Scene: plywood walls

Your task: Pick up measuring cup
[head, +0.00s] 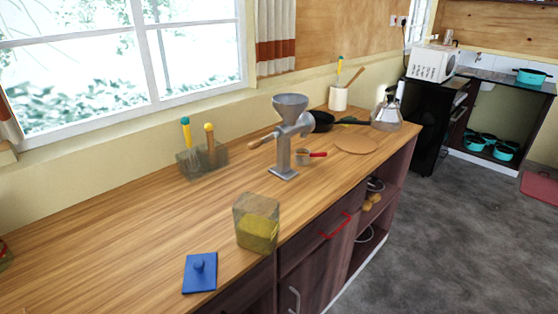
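A small cup with a red handle (304,158), which looks like the measuring cup, sits on the wooden counter (120,235) in the head view. It stands just behind and to the right of a grey metal grinder (283,155), close to the grinder's post. Its red handle points right. I cannot tell from this view whether the cup touches the grinder. Neither of my grippers shows in the head view.
A utensil holder (202,161) is by the window. A round board (355,144), dark pan (321,122) and kettle (386,113) lie right.

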